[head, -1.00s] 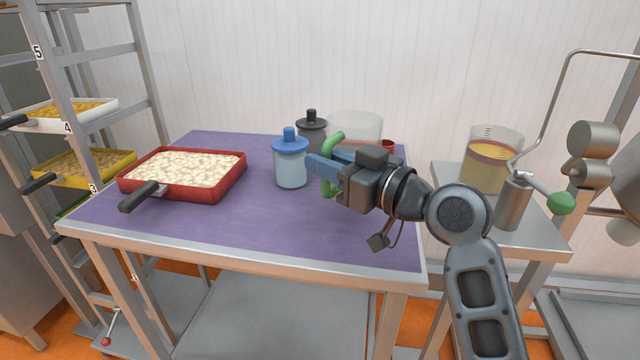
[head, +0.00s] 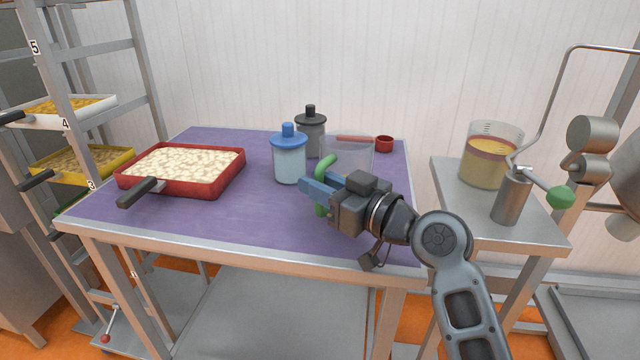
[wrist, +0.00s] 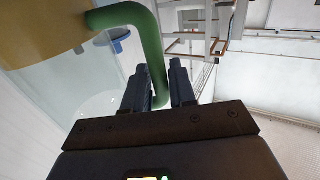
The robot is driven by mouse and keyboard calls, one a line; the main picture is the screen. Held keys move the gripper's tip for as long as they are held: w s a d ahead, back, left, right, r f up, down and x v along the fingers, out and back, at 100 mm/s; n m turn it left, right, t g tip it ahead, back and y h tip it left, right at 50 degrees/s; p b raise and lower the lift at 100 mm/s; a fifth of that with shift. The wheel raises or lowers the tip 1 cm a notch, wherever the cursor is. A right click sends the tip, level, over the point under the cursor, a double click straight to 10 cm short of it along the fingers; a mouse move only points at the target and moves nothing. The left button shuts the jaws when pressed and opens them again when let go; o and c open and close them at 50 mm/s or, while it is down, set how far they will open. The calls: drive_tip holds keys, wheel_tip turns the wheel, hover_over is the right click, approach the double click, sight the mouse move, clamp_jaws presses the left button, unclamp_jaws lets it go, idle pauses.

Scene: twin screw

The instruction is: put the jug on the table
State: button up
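The jug (head: 352,152) is clear, with a green handle (head: 325,167), and is at the right part of the purple-topped table (head: 230,225). My gripper (head: 314,192) is shut on the green handle, in front of the jug in the head view. In the wrist view the handle (wrist: 152,50) passes between the two dark fingers (wrist: 158,88), and the clear jug wall (wrist: 70,90) fills the left. The jug looks upright. My gripper hides its lower part, so I cannot tell whether its base touches the table.
A blue-lidded jar (head: 289,158) stands left of the jug, with a dark-lidded jar (head: 311,133) behind. A red cup (head: 384,144) is at the back right. A red tray (head: 205,187) fills the table's left. A container of yellow liquid (head: 490,158) stands on the side table (head: 455,190). The table's front middle is clear.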

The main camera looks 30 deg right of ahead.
drive_tip(key=o, duration=0.4)
drive_tip(key=shift+c, duration=0.2)
drive_tip(key=shift+r, duration=0.2)
drive_tip(key=b+v, duration=0.1)
drive_tip(key=v, duration=1.1)
drive_tip(key=shift+b, duration=0.3)
